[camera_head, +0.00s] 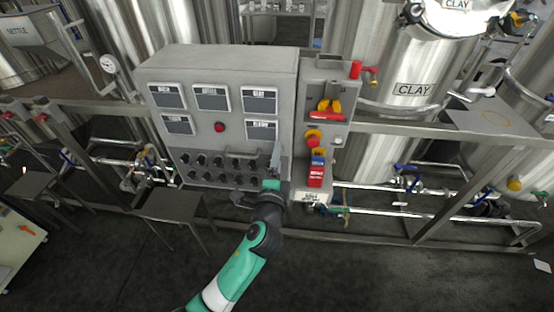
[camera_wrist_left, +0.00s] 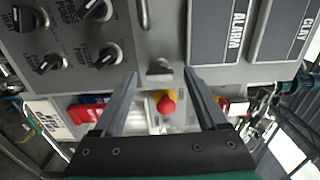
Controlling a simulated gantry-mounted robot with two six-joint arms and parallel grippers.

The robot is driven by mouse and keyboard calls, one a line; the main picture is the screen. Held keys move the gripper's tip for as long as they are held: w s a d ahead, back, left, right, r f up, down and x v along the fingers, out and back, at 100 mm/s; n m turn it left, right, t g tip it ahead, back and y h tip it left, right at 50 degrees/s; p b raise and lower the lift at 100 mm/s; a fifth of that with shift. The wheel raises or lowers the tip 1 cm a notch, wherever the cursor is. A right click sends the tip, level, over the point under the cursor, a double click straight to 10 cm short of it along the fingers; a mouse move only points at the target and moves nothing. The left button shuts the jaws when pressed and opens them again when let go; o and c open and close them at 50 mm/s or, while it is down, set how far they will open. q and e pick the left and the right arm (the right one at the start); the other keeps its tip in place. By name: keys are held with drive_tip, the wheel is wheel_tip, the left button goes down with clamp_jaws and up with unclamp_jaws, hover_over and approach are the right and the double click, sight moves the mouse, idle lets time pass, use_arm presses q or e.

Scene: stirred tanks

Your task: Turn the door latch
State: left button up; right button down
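The grey control cabinet (camera_head: 215,62) stands in the middle of the head view. My left gripper (camera_head: 276,152) is at the lower right of its front. In the left wrist view my left gripper (camera_wrist_left: 159,72) has its two fingers well apart, with nothing held between them. A small dark metal latch (camera_wrist_left: 160,68) on the cabinet front shows between the fingertips, apart from both. I cannot make out the latch in the head view, where the gripper covers that area. My right gripper is not in view.
Several black knobs (camera_wrist_left: 96,10) are left of the latch in the wrist view, and a metal handle (camera_wrist_left: 144,14) is above it. A red and yellow button (camera_wrist_left: 166,103) shows beyond the cabinet edge. A side box (camera_head: 325,70) with a red-yellow switch (camera_head: 329,108) adjoins the cabinet.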

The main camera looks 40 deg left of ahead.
use_arm(q)
drive_tip(key=p+v, duration=0.2)
drive_tip(key=v, duration=0.9)
drive_tip(key=shift+s+d, duration=0.15)
drive_tip(key=shift+s, duration=0.15)
